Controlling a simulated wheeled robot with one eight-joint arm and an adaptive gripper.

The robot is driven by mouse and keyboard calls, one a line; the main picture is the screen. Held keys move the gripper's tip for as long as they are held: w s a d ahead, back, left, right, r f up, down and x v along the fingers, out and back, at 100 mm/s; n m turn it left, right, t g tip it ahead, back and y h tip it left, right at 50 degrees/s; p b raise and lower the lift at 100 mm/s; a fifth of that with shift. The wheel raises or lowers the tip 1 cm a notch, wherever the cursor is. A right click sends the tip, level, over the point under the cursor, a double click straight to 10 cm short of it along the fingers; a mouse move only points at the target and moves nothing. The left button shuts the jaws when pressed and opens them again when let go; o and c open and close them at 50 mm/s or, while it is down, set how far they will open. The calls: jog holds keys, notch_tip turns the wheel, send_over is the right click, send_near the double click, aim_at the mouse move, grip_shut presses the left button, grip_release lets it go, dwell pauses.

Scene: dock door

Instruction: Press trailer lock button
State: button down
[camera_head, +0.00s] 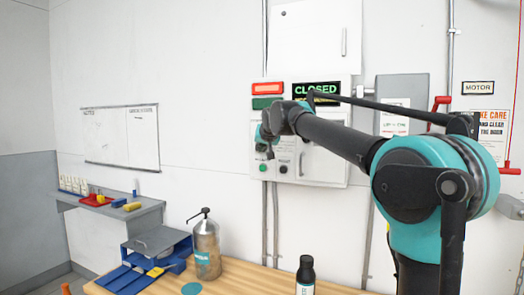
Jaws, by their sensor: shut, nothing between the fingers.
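A white control panel (325,168) is on the wall. On its lower left are a green button (263,168) and a dark button (283,169), each with a small label too small to read, so I cannot tell which is the trailer lock button. My gripper (267,152) is shut and empty. In the picture it is in front of the panel's left side, just above the green button. I cannot tell whether it touches the panel. My arm and gripper hide part of the panel's upper half.
A red and green light (268,88) and a CLOSED sign (317,90) are above the buttons. A grey box with a red lever (440,101) is on the right. A wooden bench (245,280) below holds a pump bottle (206,250), a black bottle (306,272) and a blue tray (130,278).

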jog(key=shift+s+a, duration=0.15)
jog(key=shift+s, duration=0.3)
jog(key=shift+s+a, duration=0.3)
jog(key=shift+s, duration=0.5)
jog(key=shift+s+a, duration=0.3)
jog(key=shift+s, duration=0.5)
jog(key=shift+s+a, duration=0.3)
jog(key=shift+s, duration=0.5)
jog(key=shift+d+f, duration=0.1)
jog(key=s+d+f+g+h, duration=0.2)
jog(key=s+d+f, duration=0.3)
jog(key=d+f, duration=0.6)
jog(key=s+d+f+g+h, duration=0.1)
jog(key=s+d+f, duration=0.45)
jog(key=f, duration=0.85)
jog(key=s+d+f+g, duration=0.1)
jog(key=s+d+f, duration=0.3)
jog(key=s+f, duration=0.4)
jog(key=s+d+f+g, duration=0.2)
jog(key=s+d+f, duration=0.2)
jog(key=s+f, duration=0.5)
jog(key=s+d+f+g, duration=0.1)
jog(key=s+d+f, duration=0.3)
jog(key=s+f, duration=0.4)
jog(key=shift+s+d+f+m+g+h, duration=0.2)
jog(key=shift+d+f+m+g+h, duration=0.1)
jog(key=shift+f+m+h, duration=0.15)
